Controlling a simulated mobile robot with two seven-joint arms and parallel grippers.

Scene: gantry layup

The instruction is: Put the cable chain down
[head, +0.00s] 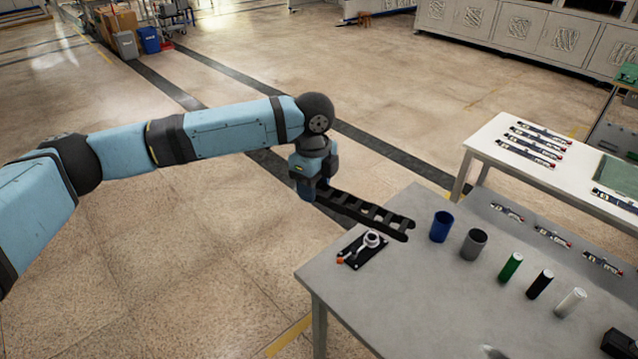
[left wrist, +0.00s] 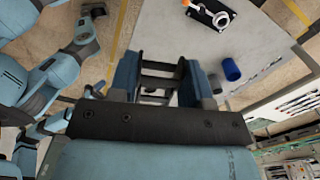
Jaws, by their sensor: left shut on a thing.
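A black cable chain (head: 372,217) with open ladder-like links is held by my left gripper (head: 311,193) at its left end. In the head view the chain runs right and slightly down from the gripper, over the far left corner of the grey table (head: 415,300). I cannot tell whether its free end touches the table. In the left wrist view the chain (left wrist: 160,84) lies between the two fingers (left wrist: 158,85), with the table (left wrist: 185,40) beyond it. The gripper's fingertips are mostly hidden in the head view. My right gripper is not in view.
On the grey table stand a black fixture with a white ring (head: 362,249), a blue cup (head: 441,226), a grey cup (head: 473,244) and several cylinders (head: 511,267). The table's front left area is bare. A white table (head: 490,140) with several strips stands behind right.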

